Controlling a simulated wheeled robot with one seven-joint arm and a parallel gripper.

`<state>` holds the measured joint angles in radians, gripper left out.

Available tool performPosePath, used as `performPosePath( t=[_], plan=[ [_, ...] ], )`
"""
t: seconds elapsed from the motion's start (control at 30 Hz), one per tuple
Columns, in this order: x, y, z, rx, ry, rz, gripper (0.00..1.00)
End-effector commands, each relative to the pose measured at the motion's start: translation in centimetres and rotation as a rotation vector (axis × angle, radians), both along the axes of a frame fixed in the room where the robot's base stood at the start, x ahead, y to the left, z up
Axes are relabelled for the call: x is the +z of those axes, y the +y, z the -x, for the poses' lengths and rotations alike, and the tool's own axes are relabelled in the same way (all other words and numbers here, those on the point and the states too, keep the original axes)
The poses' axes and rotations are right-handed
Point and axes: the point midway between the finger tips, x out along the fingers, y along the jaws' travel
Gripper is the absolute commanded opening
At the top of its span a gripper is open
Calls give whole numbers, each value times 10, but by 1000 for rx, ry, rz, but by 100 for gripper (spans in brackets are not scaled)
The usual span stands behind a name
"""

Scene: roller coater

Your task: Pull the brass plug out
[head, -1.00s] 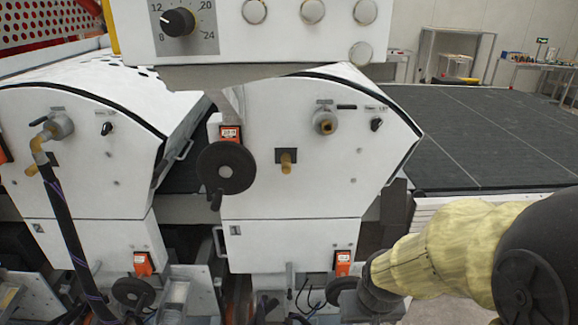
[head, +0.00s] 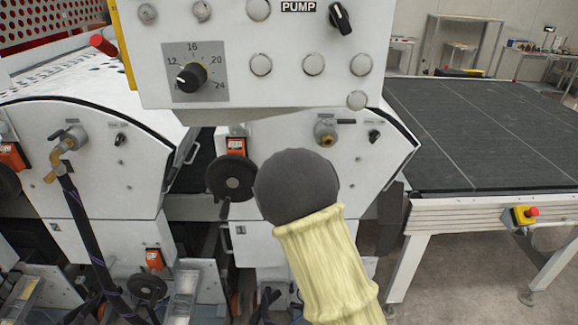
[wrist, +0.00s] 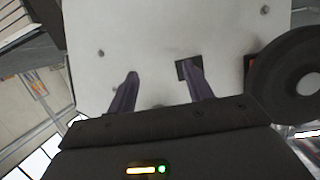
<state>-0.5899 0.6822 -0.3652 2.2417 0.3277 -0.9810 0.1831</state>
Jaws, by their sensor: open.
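My gripper (wrist: 161,70) is open in the wrist view, its two dark fingers pointing at a white machine panel (wrist: 155,30). A dark square plate (wrist: 181,70) on that panel lies behind the tip of the right finger. The brass plug, which sat in this plate in the earlier head view, cannot be made out now. The right finger covers much of the plate in the wrist view, and my arm covers that spot in the head view. Nothing shows between the fingers. I cannot tell whether the right finger touches the plug.
A black handwheel (head: 231,178) is close beside the plate; it also shows in the wrist view (wrist: 295,78). A brass-and-grey fitting (head: 326,132) is higher on the panel. The control box (head: 270,55) overhangs above. A dark conveyor table (head: 470,130) stands at right.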

Motion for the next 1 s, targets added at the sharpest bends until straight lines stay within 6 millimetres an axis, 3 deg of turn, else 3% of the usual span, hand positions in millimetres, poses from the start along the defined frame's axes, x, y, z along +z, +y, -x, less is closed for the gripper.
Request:
performPosePath(
  t=[0.1, 0.27, 0.73, 1.0],
  plan=[
    [24, 26, -12, 39, -156, 33, 51],
    [38, 43, -15, 66, -268, 49, 51],
    [39, 43, -20, 67, -279, 49, 51],
    [40, 43, -45, 67, -278, 51, 51]
  ],
)
